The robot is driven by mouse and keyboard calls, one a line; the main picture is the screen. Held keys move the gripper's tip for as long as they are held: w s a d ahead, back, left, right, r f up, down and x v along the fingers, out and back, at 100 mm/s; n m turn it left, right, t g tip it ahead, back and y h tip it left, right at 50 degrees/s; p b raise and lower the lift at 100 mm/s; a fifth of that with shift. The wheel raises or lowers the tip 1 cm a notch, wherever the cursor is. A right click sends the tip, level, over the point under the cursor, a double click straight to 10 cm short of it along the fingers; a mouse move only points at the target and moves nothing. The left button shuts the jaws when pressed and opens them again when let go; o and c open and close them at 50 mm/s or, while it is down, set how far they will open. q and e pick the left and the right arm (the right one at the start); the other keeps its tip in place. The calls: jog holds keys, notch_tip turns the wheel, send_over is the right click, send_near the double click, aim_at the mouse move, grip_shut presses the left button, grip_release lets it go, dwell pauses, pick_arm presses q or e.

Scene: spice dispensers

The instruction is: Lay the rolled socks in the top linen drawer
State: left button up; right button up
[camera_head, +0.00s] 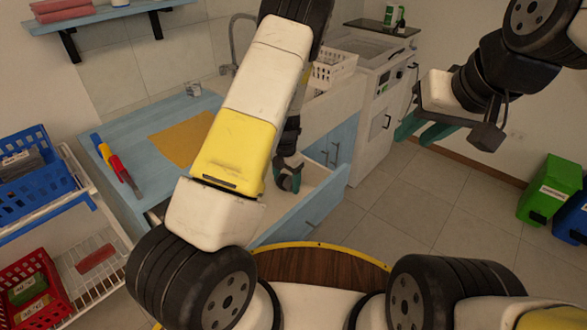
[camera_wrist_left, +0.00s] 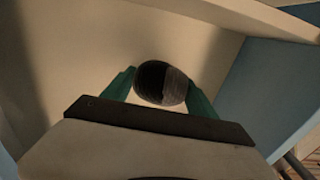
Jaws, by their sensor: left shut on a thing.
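The rolled socks show as a dark grey roll (camera_wrist_left: 160,83) between the teal fingers of my left gripper (camera_wrist_left: 160,90). In the head view, my left gripper (camera_head: 289,178) is shut on the socks, partly hidden by my arm. It reaches down into or just over the open drawer (camera_head: 322,178), which has a pale interior and a blue front. I cannot tell whether the roll touches the drawer floor. My right gripper (camera_head: 425,131) is raised on the right over the floor, fingers apart and empty.
The blue counter (camera_head: 118,160) bears an orange cloth (camera_head: 183,139) and red and yellow handled tools (camera_head: 121,170). A blue basket (camera_head: 35,195) and red basket (camera_head: 35,285) stand at left. A white appliance (camera_head: 378,120) stands behind the drawer. The floor at right is clear up to a green bin (camera_head: 549,190).

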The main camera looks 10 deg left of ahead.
aim_at(288, 187)
pick_arm(q)
jog(key=shift+w+d, duration=0.2)
jog(key=shift+w, duration=0.2)
jog(key=shift+f, duration=1.75)
jog(key=shift+s+f, duration=0.1)
jog(key=shift+f, duration=0.05)
jog(key=o, duration=1.4)
jog(key=shift+c, duration=0.2)
